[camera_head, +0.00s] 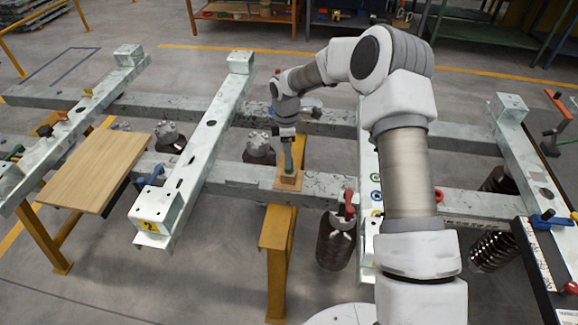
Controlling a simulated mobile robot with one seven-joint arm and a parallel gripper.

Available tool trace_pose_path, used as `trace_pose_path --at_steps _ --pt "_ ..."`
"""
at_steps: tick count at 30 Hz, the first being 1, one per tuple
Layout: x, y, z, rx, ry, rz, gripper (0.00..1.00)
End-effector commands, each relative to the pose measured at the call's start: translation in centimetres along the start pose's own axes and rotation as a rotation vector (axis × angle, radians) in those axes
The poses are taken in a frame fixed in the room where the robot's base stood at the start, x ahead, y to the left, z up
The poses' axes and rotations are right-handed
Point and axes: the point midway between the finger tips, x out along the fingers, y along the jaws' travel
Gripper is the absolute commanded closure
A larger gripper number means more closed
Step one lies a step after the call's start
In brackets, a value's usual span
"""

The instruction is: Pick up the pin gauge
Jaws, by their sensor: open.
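My gripper (289,168) points down over a small wooden block (289,183) on the near grey beam of the frame, in the middle of the view. The jaws are open, but small and partly hidden at this distance. I cannot make out the pin gauge for certain; the space between the fingers and the top of the block are mostly covered by the gripper. I cannot tell whether the fingers touch the block.
A pale steel crossbar (205,140) stands left of the gripper. Dark ribbed insulators (334,245) hang under the frame. A yellow trestle (277,240) supports it below the block. A wooden board (95,170) lies at left. A red-handled clamp (349,203) sits right of the block.

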Motion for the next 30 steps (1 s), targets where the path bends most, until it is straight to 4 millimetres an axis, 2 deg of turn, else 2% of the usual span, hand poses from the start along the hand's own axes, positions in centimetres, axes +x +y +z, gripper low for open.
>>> trace_pose_path --at_steps 9,16,17,28,30 --pt "4.4 0.1 0.7 0.002 0.0 -0.002 0.28" --pt "4.6 0.1 0.7 0.001 0.0 0.0 0.28" --pt "4.6 0.1 0.7 0.001 0.0 0.0 0.31" --pt "4.6 0.1 0.7 0.001 0.0 0.0 0.98" --pt "4.6 0.1 0.7 0.001 0.0 0.0 1.0"
